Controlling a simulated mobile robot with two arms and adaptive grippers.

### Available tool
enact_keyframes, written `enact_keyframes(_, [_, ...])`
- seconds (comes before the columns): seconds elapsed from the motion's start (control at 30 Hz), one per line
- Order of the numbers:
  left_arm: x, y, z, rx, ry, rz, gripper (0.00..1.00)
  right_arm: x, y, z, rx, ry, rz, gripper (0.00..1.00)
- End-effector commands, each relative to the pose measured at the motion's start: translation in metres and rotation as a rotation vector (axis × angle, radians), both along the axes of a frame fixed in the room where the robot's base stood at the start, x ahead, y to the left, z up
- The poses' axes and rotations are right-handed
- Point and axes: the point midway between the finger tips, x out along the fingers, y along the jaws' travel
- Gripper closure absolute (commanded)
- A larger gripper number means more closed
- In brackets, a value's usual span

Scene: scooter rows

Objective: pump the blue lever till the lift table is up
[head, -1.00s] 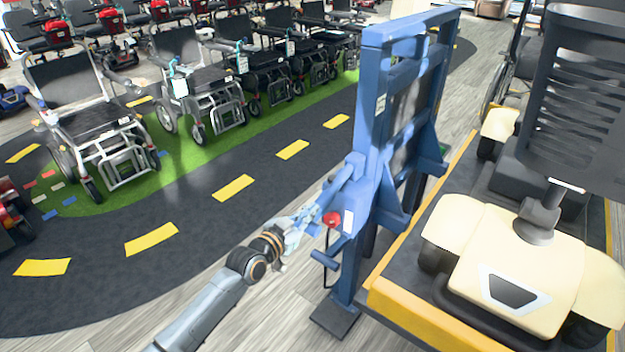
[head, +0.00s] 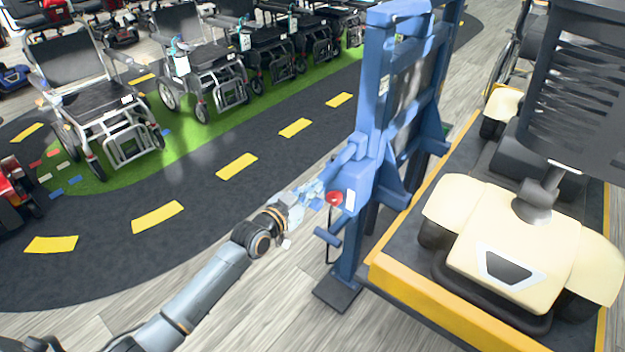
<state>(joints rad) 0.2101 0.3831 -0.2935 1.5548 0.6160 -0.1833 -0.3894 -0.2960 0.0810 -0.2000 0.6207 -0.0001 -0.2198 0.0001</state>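The blue lever (head: 347,157) slants down and left from the blue lift column (head: 372,125). My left gripper (head: 310,192) is at the lever's lower end and overlaps it. Its fingers are small and blurred, so I cannot tell whether they are closed on the lever. The lift table (head: 415,295) is a dark platform with a yellow edge, right of the column and low near the floor. It carries a cream scooter (head: 505,225) with a black seat. My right gripper is not in view.
A red knob (head: 334,198) sits on the column beside my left gripper, with a blue pedal-like bar (head: 328,237) below. The column's foot plate (head: 337,293) rests on the wood floor. Several wheelchairs (head: 105,115) stand on green flooring beyond the dark, yellow-dashed track (head: 90,215).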

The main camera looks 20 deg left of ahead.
Motion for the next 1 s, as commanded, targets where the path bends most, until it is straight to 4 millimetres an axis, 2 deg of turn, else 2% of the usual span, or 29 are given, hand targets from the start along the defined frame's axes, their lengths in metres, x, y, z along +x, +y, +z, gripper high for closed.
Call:
enact_keyframes(0.03, [0.002,-0.001,0.020,0.001,-0.003,-0.001,1.00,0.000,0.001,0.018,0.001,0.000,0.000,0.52])
enact_keyframes(0.07, [-0.002,0.001,0.019,0.002,-0.003,-0.001,1.00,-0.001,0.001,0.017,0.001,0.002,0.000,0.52])
enact_keyframes(0.1, [-0.015,0.005,0.009,0.002,-0.001,0.000,1.00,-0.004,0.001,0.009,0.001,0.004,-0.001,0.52])
enact_keyframes(0.27, [-0.050,0.016,0.009,0.002,-0.006,0.000,1.00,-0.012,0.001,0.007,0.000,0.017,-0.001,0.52])
enact_keyframes(0.5, [-0.084,0.027,0.010,-0.001,-0.013,0.001,1.00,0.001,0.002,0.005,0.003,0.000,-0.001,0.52])
enact_keyframes(0.7, [-0.092,0.030,0.011,-0.003,-0.016,0.002,1.00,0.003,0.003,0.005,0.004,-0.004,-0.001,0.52])
enact_keyframes(1.0, [-0.092,0.030,0.011,-0.003,-0.017,0.002,1.00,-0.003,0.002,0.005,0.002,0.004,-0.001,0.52])
